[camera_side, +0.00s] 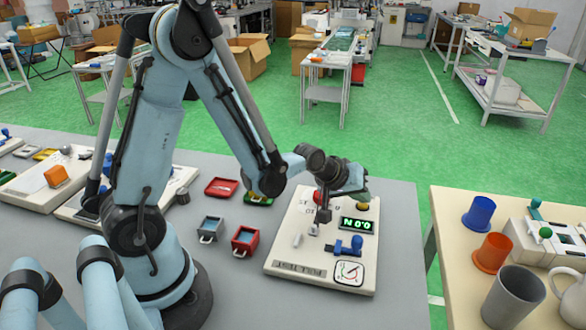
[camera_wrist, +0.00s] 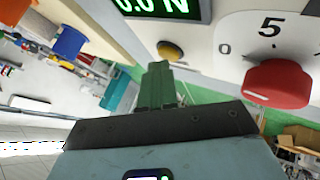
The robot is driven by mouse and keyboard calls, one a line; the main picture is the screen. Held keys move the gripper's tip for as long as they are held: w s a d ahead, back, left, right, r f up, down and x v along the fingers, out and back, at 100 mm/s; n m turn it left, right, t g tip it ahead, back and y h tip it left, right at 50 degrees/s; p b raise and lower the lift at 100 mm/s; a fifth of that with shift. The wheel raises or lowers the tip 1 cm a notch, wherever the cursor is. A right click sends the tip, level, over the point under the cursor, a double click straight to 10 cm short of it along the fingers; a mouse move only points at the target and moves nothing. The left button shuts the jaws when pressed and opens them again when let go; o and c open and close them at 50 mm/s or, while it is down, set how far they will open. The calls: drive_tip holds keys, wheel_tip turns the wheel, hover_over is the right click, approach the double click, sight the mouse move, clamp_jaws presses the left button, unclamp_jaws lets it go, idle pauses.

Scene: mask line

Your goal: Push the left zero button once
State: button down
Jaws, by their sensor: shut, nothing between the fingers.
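A white pull-test panel (camera_side: 285,247) lies on the grey table in the side view. Its display (camera_side: 357,225) reads 0.0 N in green and shows partly at the top of the wrist view (camera_wrist: 155,8). A yellow button (camera_wrist: 170,50) sits on the panel beside the display. A red knob (camera_wrist: 277,84) with a dial scale is to its right in the wrist view. My gripper (camera_wrist: 158,68) is shut and empty, its tips appearing close to the yellow button. I cannot tell whether they touch. My wrist partly covers the panel's far end in the side view.
A blue clamp part (camera_side: 346,245) and a round gauge (camera_side: 349,272) are on the panel's near end. Small grey (camera_side: 210,229) and red (camera_side: 245,240) bins stand left of the panel. A separate table with cups (camera_side: 492,254) is at right.

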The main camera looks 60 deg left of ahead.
drive_tip(key=shift+r, duration=0.85)
drive_tip(key=shift+r, duration=2.5)
drive_tip(key=m+g, duration=0.2)
drive_tip(key=m, duration=0.6)
approach(359, 205)
drive_tip(key=s+d+r, duration=0.2)
drive_tip(key=s+r, duration=0.4)
drive_tip(key=s, duration=0.3)
drive_tip(key=shift+s+d, duration=0.15)
drive_tip(key=shift+s, duration=0.2)
